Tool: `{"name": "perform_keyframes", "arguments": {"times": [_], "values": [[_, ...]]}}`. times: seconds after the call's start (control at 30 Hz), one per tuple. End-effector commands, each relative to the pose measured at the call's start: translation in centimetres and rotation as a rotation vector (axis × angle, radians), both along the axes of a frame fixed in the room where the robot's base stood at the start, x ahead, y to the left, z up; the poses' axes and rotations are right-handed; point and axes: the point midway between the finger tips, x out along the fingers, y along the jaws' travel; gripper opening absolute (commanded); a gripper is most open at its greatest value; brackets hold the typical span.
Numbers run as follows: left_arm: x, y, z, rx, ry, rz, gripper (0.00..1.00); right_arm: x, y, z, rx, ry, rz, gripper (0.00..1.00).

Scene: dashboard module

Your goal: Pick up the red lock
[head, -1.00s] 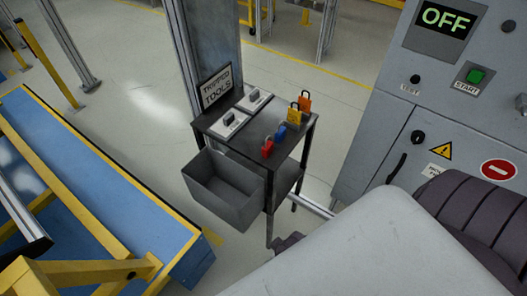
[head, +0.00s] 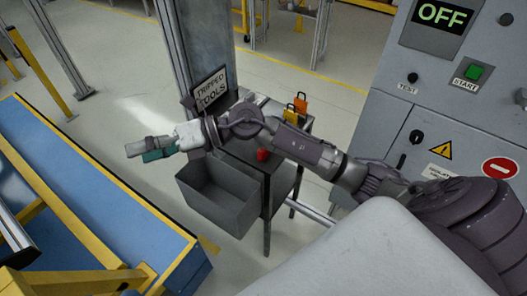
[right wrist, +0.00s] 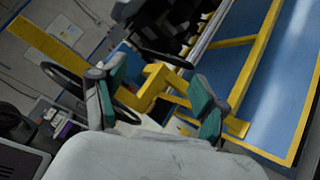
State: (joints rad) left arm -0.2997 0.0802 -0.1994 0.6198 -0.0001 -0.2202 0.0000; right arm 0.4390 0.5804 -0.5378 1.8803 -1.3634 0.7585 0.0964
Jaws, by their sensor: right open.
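The red lock (head: 263,155) sits at the front edge of the small dark tool stand (head: 247,163) in the head view. It is partly hidden just below my right arm. My right gripper (head: 146,150) is left of the stand, out past the grey bin, and points left away from the lock. It also shows in the right wrist view (right wrist: 157,100), with its two green-padded fingers apart and nothing between them. The red lock is not visible in that view. My left gripper is not in view.
A yellow lock (head: 290,112) and an orange lock (head: 301,103) stand at the back right of the stand. A grey bin (head: 232,208) hangs on its front, and a sign (head: 211,88) stands behind. A blue conveyor with yellow rails (head: 80,190) is left, a grey cabinet (head: 385,125) right.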

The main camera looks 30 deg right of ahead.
Motion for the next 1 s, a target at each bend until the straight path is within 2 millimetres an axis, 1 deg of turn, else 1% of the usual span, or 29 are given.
{"name": "perform_keyframes", "arguments": {"times": [0.03, 0.07, 0.1, 0.17, 0.2, 0.27, 0.3, 0.4, 0.5, 0.6, 0.67, 0.9, 1.0], "values": [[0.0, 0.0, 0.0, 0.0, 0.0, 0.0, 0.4, 0.6, -1.4, -2.0, -0.181, -0.029, 0.053, 0.73], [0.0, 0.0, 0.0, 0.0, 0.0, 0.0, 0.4, 0.9, -2.4, -3.4, -0.288, -0.035, 0.083, 0.73], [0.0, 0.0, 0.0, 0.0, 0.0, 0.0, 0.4, 1.3, -4.3, -5.1, -0.434, -0.034, 0.116, 0.73], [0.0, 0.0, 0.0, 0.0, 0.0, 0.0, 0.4, 2.1, -8.0, -7.2, -0.651, -0.015, 0.15, 0.73], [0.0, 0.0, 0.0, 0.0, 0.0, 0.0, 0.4, 2.5, -10.8, -8.2, -0.787, 0.011, 0.161, 0.73], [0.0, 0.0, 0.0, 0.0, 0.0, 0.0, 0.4, 3.1, -15.2, -9.0, -0.971, 0.061, 0.165, 0.73], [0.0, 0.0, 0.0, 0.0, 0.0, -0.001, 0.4, 3.4, -18.0, -9.1, -1.078, 0.1, 0.161, 0.73], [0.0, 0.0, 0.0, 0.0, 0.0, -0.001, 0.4, 3.5, -23.7, -8.6, -1.282, 0.199, 0.141, 0.73], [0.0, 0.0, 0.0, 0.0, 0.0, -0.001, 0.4, 3.2, -27.3, -7.8, -1.398, 0.274, 0.122, 0.73], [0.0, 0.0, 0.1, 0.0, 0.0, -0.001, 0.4, 3.0, -28.7, -7.7, -1.444, 0.309, 0.115, 0.73], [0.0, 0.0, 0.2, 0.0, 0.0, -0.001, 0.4, 2.9, -28.9, -8.3, -1.451, 0.317, 0.115, 0.73], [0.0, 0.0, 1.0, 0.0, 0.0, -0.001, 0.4, 2.8, -28.8, -13.0, -1.448, 0.318, 0.117, 0.73], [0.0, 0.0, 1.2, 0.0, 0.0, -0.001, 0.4, 2.8, -28.8, -14.6, -1.447, 0.315, 0.117, 0.73]]}}
